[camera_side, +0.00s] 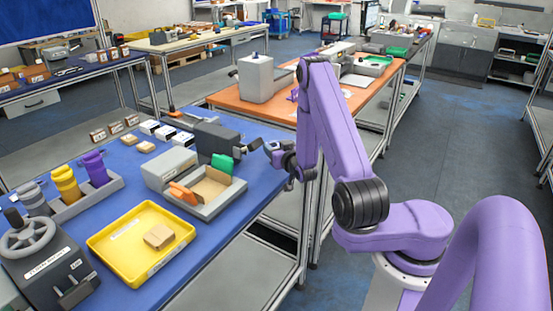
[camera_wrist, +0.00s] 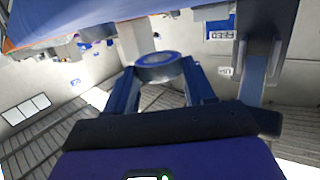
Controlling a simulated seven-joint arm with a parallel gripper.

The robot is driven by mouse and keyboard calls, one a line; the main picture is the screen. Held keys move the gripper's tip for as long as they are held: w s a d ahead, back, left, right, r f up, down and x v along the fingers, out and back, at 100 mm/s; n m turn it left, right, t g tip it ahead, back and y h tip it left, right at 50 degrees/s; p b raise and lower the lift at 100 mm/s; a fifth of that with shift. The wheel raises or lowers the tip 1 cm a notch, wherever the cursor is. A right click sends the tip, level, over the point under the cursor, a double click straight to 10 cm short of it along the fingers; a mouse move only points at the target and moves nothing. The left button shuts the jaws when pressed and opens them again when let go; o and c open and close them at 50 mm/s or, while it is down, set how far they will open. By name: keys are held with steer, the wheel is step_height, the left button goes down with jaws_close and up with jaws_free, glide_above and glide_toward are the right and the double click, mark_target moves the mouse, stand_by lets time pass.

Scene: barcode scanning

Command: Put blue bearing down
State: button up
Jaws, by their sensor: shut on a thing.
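The blue bearing (camera_wrist: 162,59) shows in the wrist view as a round grey ring with a blue face. It sits between the fingertips of my gripper (camera_wrist: 160,70), which is shut on it. In the side view my gripper (camera_side: 272,149) is at the right edge of the blue table (camera_side: 215,240), at the dark scanner-like unit (camera_side: 217,140). The bearing cannot be made out in the side view. The wrist view is strongly tilted, so the gap between the bearing and any surface cannot be told.
A yellow tray (camera_side: 112,233) with a tan box (camera_side: 159,237) lies at the table's front. A grey fixture (camera_side: 170,168) holds green (camera_side: 222,164) and orange (camera_side: 183,193) pieces. Cups stand in a rack at left. Small boxes lie behind. An orange table (camera_side: 228,100) stands beyond.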

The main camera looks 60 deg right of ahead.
steer(key=shift+f, duration=2)
steer(key=shift+f, duration=0.2)
steer(key=o, duration=1.1)
steer(key=v, duration=1.6)
steer(key=shift+w+a+f, duration=0.15)
steer(key=shift+a+f, duration=0.05)
steer(key=shift+a, duration=0.15)
steer(key=shift+o, duration=0.6)
steer(key=shift+s+a+r, duration=0.1)
steer(key=shift+s+a, duration=0.2)
steer(key=shift+s, duration=0.3)
